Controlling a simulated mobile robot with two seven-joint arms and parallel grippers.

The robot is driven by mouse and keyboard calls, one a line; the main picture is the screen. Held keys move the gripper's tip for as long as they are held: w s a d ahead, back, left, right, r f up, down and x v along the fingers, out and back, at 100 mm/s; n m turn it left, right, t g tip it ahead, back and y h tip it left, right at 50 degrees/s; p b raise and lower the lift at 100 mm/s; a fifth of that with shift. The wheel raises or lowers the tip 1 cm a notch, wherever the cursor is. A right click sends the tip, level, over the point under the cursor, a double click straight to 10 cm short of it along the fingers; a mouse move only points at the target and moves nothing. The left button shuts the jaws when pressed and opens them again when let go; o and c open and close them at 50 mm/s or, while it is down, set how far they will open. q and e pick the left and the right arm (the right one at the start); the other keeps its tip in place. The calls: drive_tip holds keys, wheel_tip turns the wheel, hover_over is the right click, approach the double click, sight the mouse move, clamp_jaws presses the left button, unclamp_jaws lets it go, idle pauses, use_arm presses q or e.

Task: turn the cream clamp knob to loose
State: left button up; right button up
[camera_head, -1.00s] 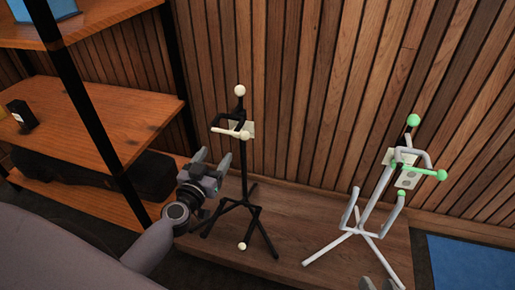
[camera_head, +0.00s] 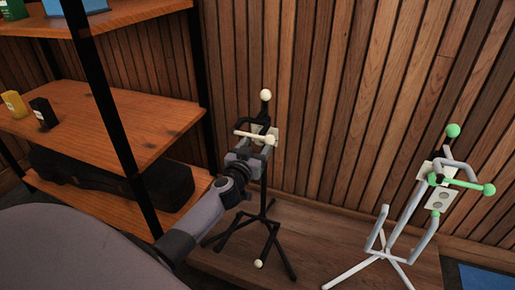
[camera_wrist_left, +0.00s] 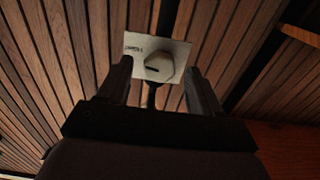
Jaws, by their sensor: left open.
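The cream clamp knob (camera_wrist_left: 164,62) shows in the left wrist view. It is a faceted knob with a dark slot mark, on a pale plate (camera_wrist_left: 133,48) with small lettering. In the head view the black stand (camera_head: 266,185) has cream ball tips, and its pale plate is partly hidden by my gripper. My left gripper (camera_head: 262,143) is at the upper part of this stand. In the left wrist view its two fingers (camera_wrist_left: 165,85) are open, one to each side of the knob's line, with nothing held. Whether they touch the knob I cannot tell. My right gripper is not in view.
A white stand (camera_head: 391,243) with green tips and its own pale plate (camera_head: 439,199) stands to the right. A wooden shelf (camera_head: 100,125) with a black post is at the left. The slatted wall (camera_head: 340,120) is close behind the stands.

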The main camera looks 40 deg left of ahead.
use_arm(q)
drive_tip(key=shift+w+a, duration=0.1)
drive_tip(key=shift+w, duration=0.45)
drive_tip(key=c, duration=1.1)
drive_tip(key=shift+o, duration=0.2)
